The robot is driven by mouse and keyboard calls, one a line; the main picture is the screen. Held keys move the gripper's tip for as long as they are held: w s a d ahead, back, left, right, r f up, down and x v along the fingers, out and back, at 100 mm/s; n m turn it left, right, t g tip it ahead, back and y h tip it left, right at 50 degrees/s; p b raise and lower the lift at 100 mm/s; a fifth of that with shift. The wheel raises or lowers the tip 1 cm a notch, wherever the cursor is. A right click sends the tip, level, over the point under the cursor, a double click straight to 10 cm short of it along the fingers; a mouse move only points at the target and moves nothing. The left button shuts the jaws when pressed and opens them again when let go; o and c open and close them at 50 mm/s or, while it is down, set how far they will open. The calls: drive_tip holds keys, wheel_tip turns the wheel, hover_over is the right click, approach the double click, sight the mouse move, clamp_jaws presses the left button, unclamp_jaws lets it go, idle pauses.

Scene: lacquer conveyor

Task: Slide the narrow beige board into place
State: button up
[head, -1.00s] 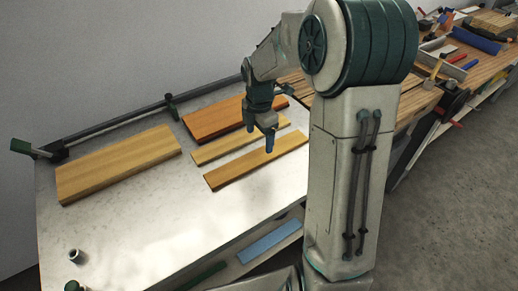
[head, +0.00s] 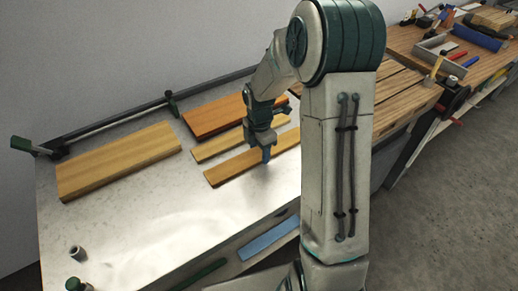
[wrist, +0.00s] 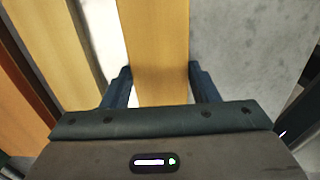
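Two slim boards lie side by side on the grey bench top. The one nearer the wall (head: 212,149) is paler and narrower; the front one (head: 222,174) is tan. I cannot say for certain which one the task calls narrow beige. My gripper (head: 258,150) is at the front board, pointing down. In the wrist view its two fingers (wrist: 160,80) stand on either side of the front board (wrist: 155,40), with a small gap at the left finger. I see no firm grip. The paler board (wrist: 50,45) lies left of the fingers. My wrist hides part of both boards.
An orange board (head: 210,118) lies nearer the wall. A wide yellow board (head: 115,160) lies at the left. A dark rail (head: 120,122) runs along the back of the bench. A wooden bench with tools (head: 400,85) stands at the right. The bench's front left is mostly clear.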

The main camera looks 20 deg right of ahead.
drive_tip(key=shift+c, duration=1)
drive_tip(key=shift+w+d, duration=0.25)
drive_tip(key=shift+d, duration=0.35)
drive_tip(key=shift+w+d+p, duration=0.65)
drive_tip(key=shift+w+d, duration=0.1)
drive_tip(key=shift+d, duration=1.6)
drive_tip(key=shift+w+d+p, duration=0.7)
drive_tip(key=shift+w+d, duration=0.05)
drive_tip(key=shift+d, duration=1.6)
drive_tip(key=shift+w+d+p, duration=0.65)
drive_tip(key=shift+w+d, duration=0.1)
drive_tip(key=shift+d, duration=1.6)
drive_tip(key=shift+w+d+p, duration=0.25)
drive_tip(key=shift+w+d, duration=0.05)
drive_tip(key=shift+d, duration=0.6)
drive_tip(key=shift+w+d+p, duration=0.25)
drive_tip(key=shift+w+d, duration=0.05)
drive_tip(key=shift+d, duration=0.6)
drive_tip(key=shift+w+d+p, duration=0.3)
drive_tip(key=shift+w+d, duration=0.35)
drive_tip(key=shift+d, duration=1.3)
drive_tip(key=shift+w+d+p, duration=0.25)
drive_tip(key=shift+w+d, duration=0.35)
drive_tip(key=shift+d, duration=1.3)
drive_tip(key=shift+w+d+p, duration=0.3)
drive_tip(key=shift+w+d, duration=0.35)
drive_tip(key=shift+d, duration=1.3)
